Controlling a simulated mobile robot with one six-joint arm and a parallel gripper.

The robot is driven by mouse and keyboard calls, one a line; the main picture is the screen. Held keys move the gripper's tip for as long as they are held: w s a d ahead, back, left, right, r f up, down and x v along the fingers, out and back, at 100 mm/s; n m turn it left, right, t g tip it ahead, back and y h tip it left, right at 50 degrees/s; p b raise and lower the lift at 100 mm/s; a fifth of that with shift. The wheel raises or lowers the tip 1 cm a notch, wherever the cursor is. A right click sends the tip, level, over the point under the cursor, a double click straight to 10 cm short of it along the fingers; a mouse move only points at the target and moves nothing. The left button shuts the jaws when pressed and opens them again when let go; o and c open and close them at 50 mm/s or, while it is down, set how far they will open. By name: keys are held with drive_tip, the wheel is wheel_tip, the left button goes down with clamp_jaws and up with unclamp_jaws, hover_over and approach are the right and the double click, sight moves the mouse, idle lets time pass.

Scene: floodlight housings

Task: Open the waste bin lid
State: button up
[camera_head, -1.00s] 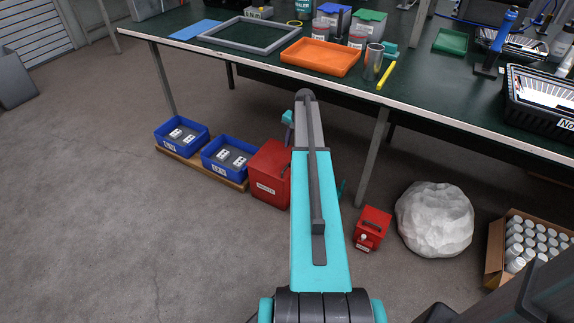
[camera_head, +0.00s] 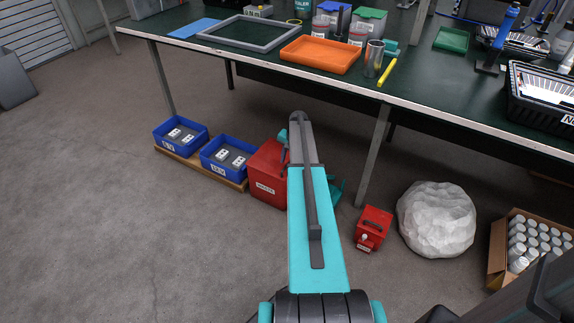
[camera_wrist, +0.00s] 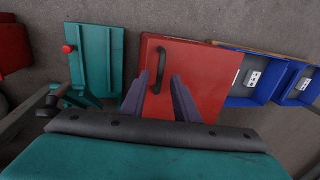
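The waste bin (camera_head: 267,185) is a red box with a white label, standing on the floor under the bench edge, partly behind my arm. In the wrist view its flat red lid (camera_wrist: 205,80) is shut, with a black bar handle (camera_wrist: 160,66) near its left side. My gripper (camera_wrist: 161,76) is open, its two dark fingers pointing at the lid. The handle appears between the fingertips in the wrist view; I cannot tell whether they touch it. In the head view my gripper (camera_head: 284,150) is over the bin, mostly hidden by my arm.
Blue bins (camera_head: 222,158) with white-faced parts stand left of the waste bin on a wooden board. A teal object (camera_wrist: 95,60) lies on its other side. A red box (camera_head: 372,228) and white lump (camera_head: 437,220) stand right. The bench (camera_head: 240,65) overhangs behind; floor at left is clear.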

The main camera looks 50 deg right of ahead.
drive_tip(key=shift+w+f, duration=0.2)
drive_tip(key=shift+f, duration=0.85)
drive_tip(key=shift+c, duration=0.3)
drive_tip(key=shift+a, duration=0.1)
clamp_jaws()
